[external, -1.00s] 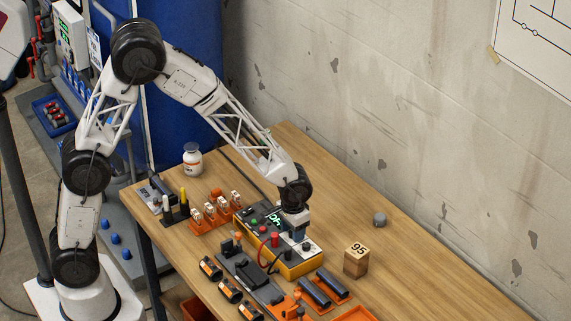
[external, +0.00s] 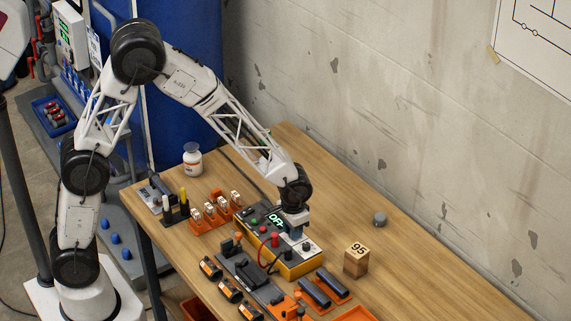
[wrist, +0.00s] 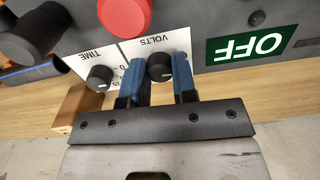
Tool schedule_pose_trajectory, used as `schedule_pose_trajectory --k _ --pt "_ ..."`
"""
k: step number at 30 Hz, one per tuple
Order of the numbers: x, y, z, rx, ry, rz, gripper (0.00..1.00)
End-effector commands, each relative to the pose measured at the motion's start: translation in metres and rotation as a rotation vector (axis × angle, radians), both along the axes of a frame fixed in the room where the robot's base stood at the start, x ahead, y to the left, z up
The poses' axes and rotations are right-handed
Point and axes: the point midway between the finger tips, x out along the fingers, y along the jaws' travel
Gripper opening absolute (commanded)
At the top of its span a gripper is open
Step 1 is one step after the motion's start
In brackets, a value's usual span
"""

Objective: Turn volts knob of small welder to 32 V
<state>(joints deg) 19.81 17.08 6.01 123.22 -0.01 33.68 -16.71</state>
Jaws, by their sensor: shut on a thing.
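The small welder (external: 291,266) is a yellow box with a dark and white top panel on the bench. Its display (wrist: 251,44) reads OFF and appears upside down in the wrist view. The black volts knob (wrist: 160,68), below the VOLTS label, sits between the two blue fingers of my gripper (wrist: 159,75). My gripper is shut on this knob. In the external view my gripper (external: 296,233) points down onto the panel and hides the knob. The knob's pointer setting is too unclear to read.
The black TIME knob (wrist: 99,77) is close beside my left finger in the wrist view. A red knob (wrist: 124,14) also stands near.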

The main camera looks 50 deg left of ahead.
Motion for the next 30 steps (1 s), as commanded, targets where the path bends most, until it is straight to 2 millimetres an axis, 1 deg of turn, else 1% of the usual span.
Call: schedule_pose_trajectory --k 5,11,30 --pt "0.0004 0.0002 0.0007 0.000 -0.001 -0.088 0.02" --pt "0.0003 0.0002 0.0007 0.000 -0.001 -0.239 0.02" --pt "0.0004 0.0000 0.0012 0.000 -0.001 -0.843 0.02"
